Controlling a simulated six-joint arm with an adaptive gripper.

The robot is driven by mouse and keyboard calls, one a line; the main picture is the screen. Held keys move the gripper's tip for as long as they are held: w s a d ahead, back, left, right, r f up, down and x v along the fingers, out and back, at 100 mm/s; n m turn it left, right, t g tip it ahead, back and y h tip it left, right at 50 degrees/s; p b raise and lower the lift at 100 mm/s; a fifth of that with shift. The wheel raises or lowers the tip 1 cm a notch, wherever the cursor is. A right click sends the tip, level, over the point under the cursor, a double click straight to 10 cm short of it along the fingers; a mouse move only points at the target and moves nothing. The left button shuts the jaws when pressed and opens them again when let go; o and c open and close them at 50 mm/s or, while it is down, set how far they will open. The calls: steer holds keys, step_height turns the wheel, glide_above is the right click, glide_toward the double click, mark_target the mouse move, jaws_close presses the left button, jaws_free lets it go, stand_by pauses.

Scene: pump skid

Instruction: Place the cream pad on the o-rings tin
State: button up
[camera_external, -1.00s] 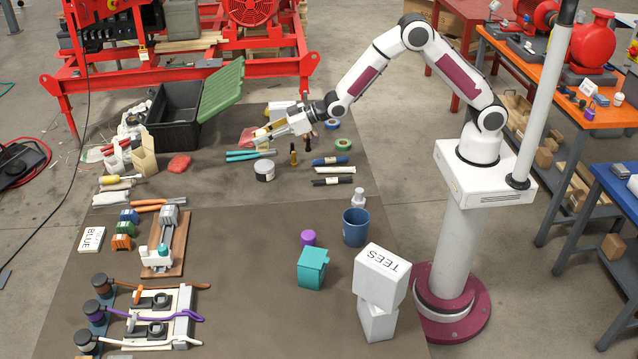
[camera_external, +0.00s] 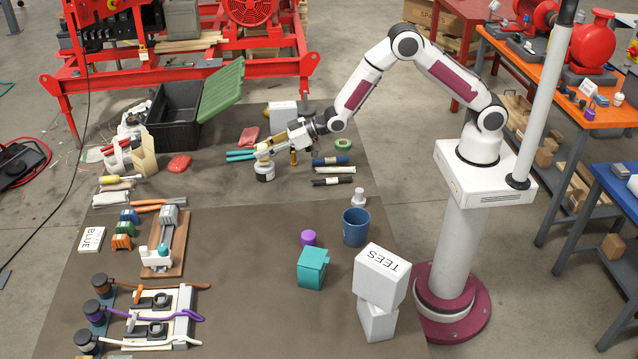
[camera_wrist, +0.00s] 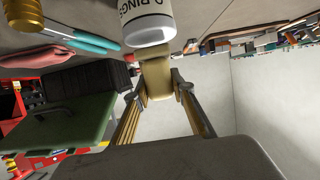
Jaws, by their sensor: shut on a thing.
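The o-rings tin (camera_external: 265,174) is a small white tin with a dark band, standing upright on the dark mat. In the wrist view its lettered side and rounded end (camera_wrist: 148,28) show at the top. My gripper (camera_external: 265,155) is just above the tin. Its fingers (camera_wrist: 162,88) are shut on the cream pad (camera_wrist: 157,76), which lies between them. The pad's far end meets the tin's end in the wrist view; I cannot tell whether they touch. In the external view the pad (camera_external: 262,157) is small and partly hidden by the fingers.
Teal-handled pliers (camera_external: 240,155) and a red cloth-like piece (camera_external: 249,136) lie behind the tin. Dark and white markers (camera_external: 333,170) lie to the right, near a green tape roll (camera_external: 343,145). A black crate (camera_external: 175,115) stands back left.

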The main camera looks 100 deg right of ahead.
steer(key=shift+f, duration=0.4)
steer(key=shift+f, duration=0.15)
steer(key=o, duration=1.1)
steer(key=shift+s+r, duration=0.1)
steer(key=shift+r, duration=0.1)
steer(key=v, duration=1.1)
steer(key=shift+s+r, duration=0.2)
steer(key=shift+s, duration=0.15)
